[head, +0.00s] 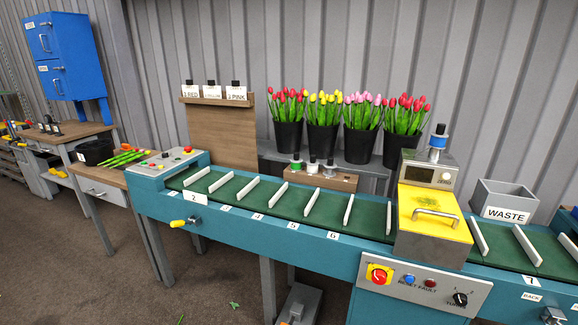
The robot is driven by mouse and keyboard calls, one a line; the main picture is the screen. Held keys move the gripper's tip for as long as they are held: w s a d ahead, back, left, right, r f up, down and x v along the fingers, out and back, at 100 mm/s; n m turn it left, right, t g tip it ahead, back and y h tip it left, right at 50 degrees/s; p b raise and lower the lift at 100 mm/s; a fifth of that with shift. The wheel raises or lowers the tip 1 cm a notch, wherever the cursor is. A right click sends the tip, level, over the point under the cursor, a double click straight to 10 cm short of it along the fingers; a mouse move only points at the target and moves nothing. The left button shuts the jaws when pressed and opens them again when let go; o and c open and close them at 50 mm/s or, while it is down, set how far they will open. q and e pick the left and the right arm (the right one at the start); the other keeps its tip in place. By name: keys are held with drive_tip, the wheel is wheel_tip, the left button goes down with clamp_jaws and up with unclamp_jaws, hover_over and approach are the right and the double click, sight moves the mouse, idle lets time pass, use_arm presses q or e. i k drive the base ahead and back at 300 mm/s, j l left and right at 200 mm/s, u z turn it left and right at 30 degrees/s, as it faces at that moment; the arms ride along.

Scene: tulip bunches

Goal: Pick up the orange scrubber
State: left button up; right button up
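I cannot make out an orange scrubber in the head view. Small yellow and reddish items (8,138) lie at the far left edge, too small and cut off to tell what they are. Neither of my grippers is in view.
A teal conveyor (270,228) with white dividers runs across the front, with a yellow-lidded machine (435,208) on it. A grey WASTE bin (503,200) stands right. Tulip buckets (358,145) stand behind. Wooden benches (110,178) and a blue cabinet (68,57) stand left. Floor shows at lower left.

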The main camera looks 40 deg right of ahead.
sight(125, 147)
drive_tip(key=z, duration=1.7)
drive_tip(key=u, duration=1.7)
drive_tip(key=i+j+u, duration=0.35)
drive_tip(key=i, duration=0.7)
drive_tip(key=i+j+u, duration=0.1)
drive_tip(key=i+u, duration=0.3)
drive_tip(key=i, duration=3.6)
drive_tip(key=i+j+z, duration=0.1)
drive_tip(key=i+z, duration=0.4)
drive_tip(key=i+j+z, duration=1.3)
drive_tip(key=j+z, duration=0.35)
drive_tip(key=i+j+z, duration=0.2)
drive_tip(key=j+z, duration=0.55)
drive_tip(key=j, duration=0.2)
drive_tip(key=j+z, duration=0.35)
drive_tip(key=j, duration=0.15)
drive_tip(key=i, duration=0.05)
